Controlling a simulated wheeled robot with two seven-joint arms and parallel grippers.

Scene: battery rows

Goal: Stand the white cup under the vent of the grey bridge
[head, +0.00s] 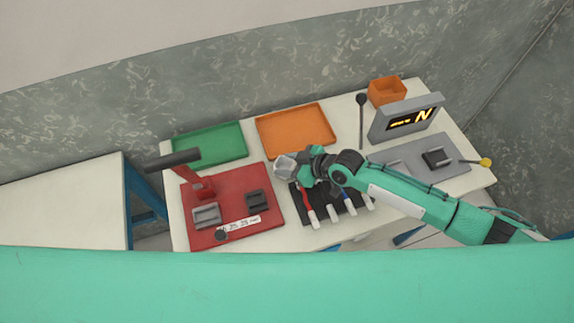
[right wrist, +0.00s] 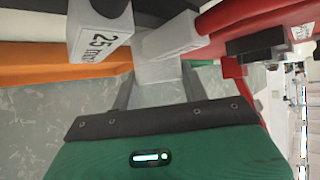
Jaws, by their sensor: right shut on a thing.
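My right gripper (head: 296,167) is shut on a pale grey, blocky piece (head: 284,164). It holds the piece over the table, between the red base and the orange tray. In the right wrist view the dark fingers reach to this piece (right wrist: 155,70). Two pale blocks stand out beyond it, one printed "25 m". I cannot make out a separate white cup, or tell whether the held piece is one. A grey upright panel (head: 383,128) with a lit orange display stands at the back right. I cannot make out a vent on it. My left gripper is not in view.
A red base (head: 232,178) with a dark-handled post is at left. Green (head: 185,147) and orange (head: 315,117) trays lie behind. A black rack (head: 312,213) with several white-tipped pieces lies under my arm. An orange box (head: 384,83) and a grey plate (head: 402,155) are at right.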

